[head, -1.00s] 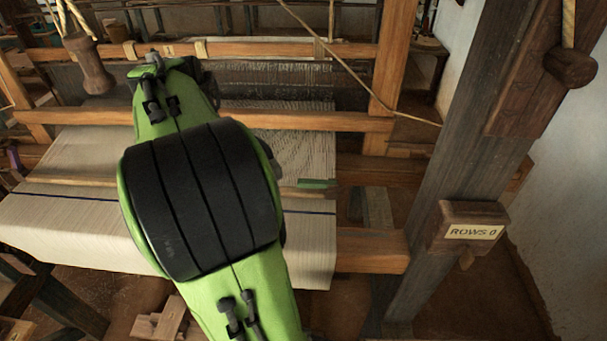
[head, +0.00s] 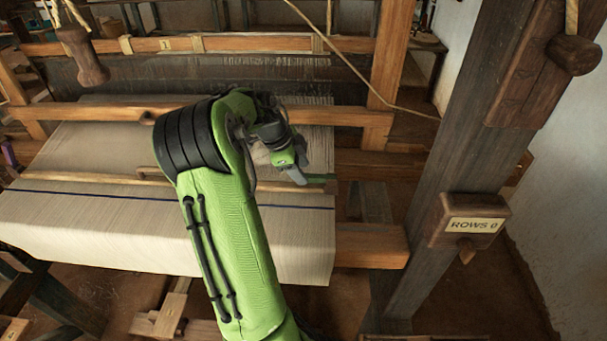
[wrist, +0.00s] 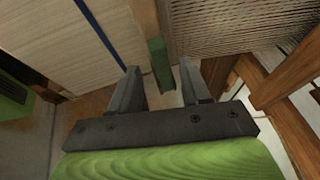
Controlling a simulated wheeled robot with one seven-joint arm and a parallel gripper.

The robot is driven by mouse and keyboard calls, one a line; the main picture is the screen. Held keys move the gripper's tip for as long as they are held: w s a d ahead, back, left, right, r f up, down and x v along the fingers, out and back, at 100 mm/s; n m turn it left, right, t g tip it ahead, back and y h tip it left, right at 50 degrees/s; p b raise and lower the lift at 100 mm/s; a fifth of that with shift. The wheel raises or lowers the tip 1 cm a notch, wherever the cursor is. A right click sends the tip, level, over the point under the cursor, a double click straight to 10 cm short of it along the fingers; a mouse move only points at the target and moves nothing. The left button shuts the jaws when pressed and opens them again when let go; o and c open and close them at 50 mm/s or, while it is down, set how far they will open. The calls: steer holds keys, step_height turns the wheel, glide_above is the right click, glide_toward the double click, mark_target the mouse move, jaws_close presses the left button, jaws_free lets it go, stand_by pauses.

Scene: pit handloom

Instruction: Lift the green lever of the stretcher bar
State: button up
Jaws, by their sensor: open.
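The stretcher bar (head: 95,178) is a thin wooden bar lying across the pale cloth. Its green lever (head: 320,178) sticks out at the right end, by the cloth's edge. My gripper (head: 298,175) is close to the lever in the head view, partly hidden by its own wrist. In the wrist view my gripper (wrist: 160,68) is open, with its two grey fingers apart. I cannot tell whether a finger touches the lever.
Pale woven cloth (head: 90,225) with a dark blue stripe covers the front beam. A wooden crossbeam (head: 340,117) runs behind the lever. A thick post (head: 440,170) with a "ROWS 0" box (head: 470,224) stands at right. Warp threads (wrist: 235,30) lie beside the lever.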

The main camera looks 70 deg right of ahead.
steer(key=shift+x, duration=1.2)
steer(key=shift+r, duration=0.1)
jaws_close()
